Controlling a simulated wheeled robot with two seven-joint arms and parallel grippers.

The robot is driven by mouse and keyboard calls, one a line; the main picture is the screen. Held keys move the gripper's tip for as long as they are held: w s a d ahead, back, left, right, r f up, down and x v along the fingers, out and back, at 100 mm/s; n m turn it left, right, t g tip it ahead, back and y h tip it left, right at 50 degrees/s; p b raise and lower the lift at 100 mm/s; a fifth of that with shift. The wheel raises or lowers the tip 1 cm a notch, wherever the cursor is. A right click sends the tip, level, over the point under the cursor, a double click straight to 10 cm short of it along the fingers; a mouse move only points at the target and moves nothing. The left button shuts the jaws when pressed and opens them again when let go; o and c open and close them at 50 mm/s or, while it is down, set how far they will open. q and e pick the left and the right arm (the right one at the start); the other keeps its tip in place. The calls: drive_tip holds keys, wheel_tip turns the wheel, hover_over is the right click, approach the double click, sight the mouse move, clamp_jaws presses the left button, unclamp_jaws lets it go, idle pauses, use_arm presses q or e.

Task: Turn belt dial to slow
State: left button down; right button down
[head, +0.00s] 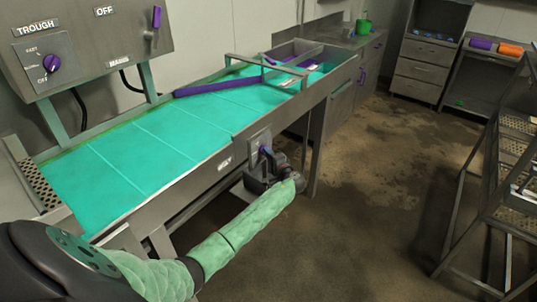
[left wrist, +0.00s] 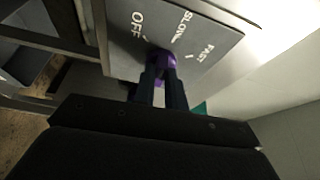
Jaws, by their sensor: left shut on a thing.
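The belt dial is a purple knob (left wrist: 162,57) on a grey plate (left wrist: 205,22) marked OFF, SLOW and FAST. In the head view the plate (head: 257,139) is on the side of the conveyor frame, with the purple knob (head: 265,150) partly behind my gripper. My left gripper (head: 266,158) reaches it from below and in front. In the left wrist view its two dark fingers (left wrist: 163,75) are shut around the knob. The fingers cover much of the knob, and I cannot tell which mark it points to. My right gripper is not in view.
The conveyor with its green belt (head: 160,135) runs above my left arm. A trough panel (head: 45,64) with another purple dial hangs at upper left. A metal rack (head: 490,190) stands at right. The brown floor between them is clear.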

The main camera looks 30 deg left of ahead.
use_arm(q)
drive_tip(key=shift+r+m+h+p, duration=0.15)
drive_tip(key=shift+m+h+p, duration=0.25)
drive_tip(key=shift+m, duration=0.5)
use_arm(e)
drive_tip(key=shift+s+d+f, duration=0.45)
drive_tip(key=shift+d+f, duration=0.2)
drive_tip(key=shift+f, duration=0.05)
use_arm(q)
drive_tip(key=c, duration=1.5)
unclamp_jaws()
drive_tip(key=shift+o, duration=0.3)
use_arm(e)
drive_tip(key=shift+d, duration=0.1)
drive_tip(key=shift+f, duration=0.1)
